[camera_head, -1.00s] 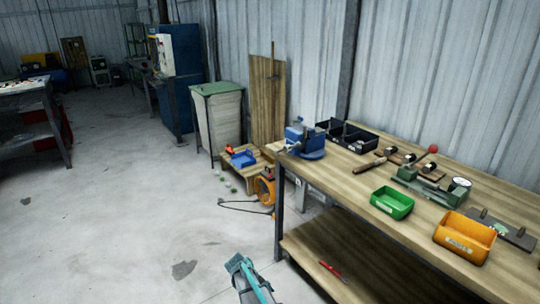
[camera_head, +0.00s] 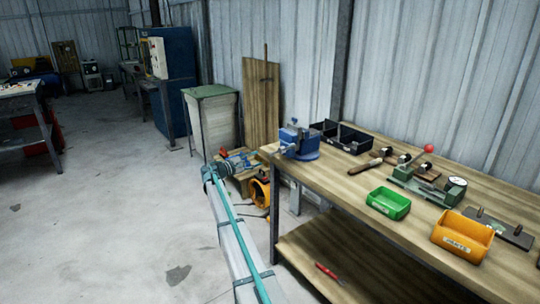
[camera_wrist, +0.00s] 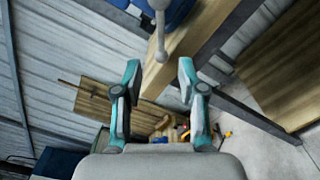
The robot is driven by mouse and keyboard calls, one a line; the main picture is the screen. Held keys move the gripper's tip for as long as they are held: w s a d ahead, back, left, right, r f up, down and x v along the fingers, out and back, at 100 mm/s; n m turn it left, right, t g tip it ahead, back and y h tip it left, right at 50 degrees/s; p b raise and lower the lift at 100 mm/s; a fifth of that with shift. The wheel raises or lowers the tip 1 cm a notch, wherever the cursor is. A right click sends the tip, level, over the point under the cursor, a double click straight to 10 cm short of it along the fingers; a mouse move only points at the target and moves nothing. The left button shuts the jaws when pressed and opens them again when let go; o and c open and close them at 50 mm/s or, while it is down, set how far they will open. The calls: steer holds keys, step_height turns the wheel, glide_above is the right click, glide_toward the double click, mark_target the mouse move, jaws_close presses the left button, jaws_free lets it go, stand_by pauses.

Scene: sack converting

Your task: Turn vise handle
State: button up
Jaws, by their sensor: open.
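The vise handle (camera_wrist: 161,38) is a pale grey rod with a rounded end, pointing down in that view. My gripper (camera_wrist: 159,64) is open and empty, with its two teal fingers on either side of the rod's end in the picture. I cannot tell whether the rod lies between the fingers in depth. In the head view my gripper is small and hard to make out, left of the vise.
The workbench (camera_head: 330,172) holds a black divided bin (camera_head: 352,138), a green bin (camera_head: 389,203), an orange bin (camera_head: 462,236) and a green fixture with a dial (camera_head: 425,186). An orange round machine (camera_head: 259,194) stands on the floor by the bench.

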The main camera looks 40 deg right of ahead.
mark_target(274, 153)
steer(key=d+p, duration=0.1)
steer(key=d, duration=0.9)
steer(key=shift+f, duration=0.1)
steer(key=shift+a, duration=0.1)
jaws_close()
